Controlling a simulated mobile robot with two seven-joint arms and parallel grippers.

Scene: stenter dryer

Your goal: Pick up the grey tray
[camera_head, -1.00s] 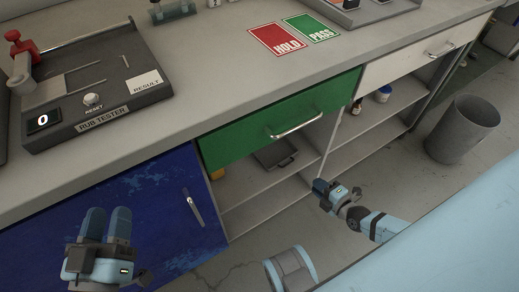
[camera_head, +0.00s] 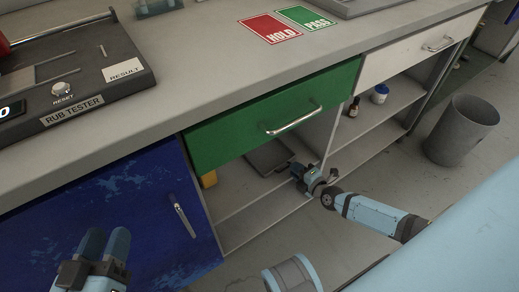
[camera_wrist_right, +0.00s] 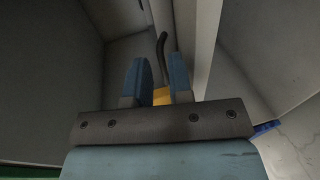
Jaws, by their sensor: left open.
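The grey tray (camera_head: 268,157) lies in the open compartment under the green drawer in the head view, partly hidden by the drawer and my right gripper. My right gripper (camera_head: 294,169) is at the compartment's front, close to the tray's right end; I cannot tell whether it touches it. In the right wrist view, the fingers of my right gripper (camera_wrist_right: 159,80) are apart. A dark curved strip (camera_wrist_right: 162,50) shows beyond them; I cannot tell whether it belongs to the tray. My left gripper (camera_head: 105,243) is open and empty before the blue cabinet door.
The green drawer (camera_head: 270,118) with its metal handle is directly above the compartment. A yellow object (camera_head: 208,179) stands at the compartment's left. A small bottle (camera_head: 354,107) and a white jar (camera_head: 380,94) stand on the right shelf. A grey bin (camera_head: 461,131) stands on the floor.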

